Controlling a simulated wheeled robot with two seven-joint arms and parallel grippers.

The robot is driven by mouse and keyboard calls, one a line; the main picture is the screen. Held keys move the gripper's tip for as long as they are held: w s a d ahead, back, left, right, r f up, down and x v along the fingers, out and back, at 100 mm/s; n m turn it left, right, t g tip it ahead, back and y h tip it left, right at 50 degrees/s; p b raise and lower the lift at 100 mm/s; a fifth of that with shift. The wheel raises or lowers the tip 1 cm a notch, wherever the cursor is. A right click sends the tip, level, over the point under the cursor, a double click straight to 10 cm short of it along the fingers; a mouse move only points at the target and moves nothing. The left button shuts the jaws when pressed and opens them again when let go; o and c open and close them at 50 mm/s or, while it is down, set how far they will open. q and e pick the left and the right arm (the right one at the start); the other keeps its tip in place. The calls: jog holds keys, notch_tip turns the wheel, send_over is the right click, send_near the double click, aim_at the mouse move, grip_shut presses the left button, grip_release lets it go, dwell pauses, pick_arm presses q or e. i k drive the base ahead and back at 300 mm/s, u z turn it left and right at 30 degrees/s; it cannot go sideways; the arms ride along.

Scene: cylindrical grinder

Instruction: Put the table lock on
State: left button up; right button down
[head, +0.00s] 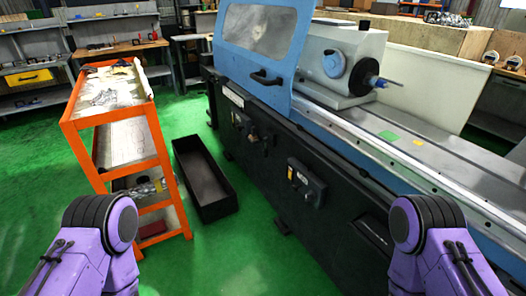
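The cylindrical grinder (262,150) runs diagonally from the upper middle to the lower right. It has a dark front, a long grey table (400,140) and a blue sliding door (262,45) with a window and black handle. Two control units show on the dark front: one (245,127) below the door and one (304,180) further right. I cannot tell which part is the table lock, or how it is set. Purple links of my two arms show at the lower left and lower right. Neither gripper is in the picture.
An orange shelf cart (160,165) with items on its top stands at the left. A black open bin (204,180) lies on the green floor between cart and grinder. The floor (235,255) in front of the grinder is clear. Workbenches (120,47) stand behind.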

aim_at(266, 148)
jog(key=u, duration=0.45)
jog(key=k, duration=0.55)
jog(key=u, duration=0.7)
jog(key=i, duration=2.2)
jog(key=z, duration=1.55)
jog(key=i, duration=0.95)
jog(key=z, duration=0.95)
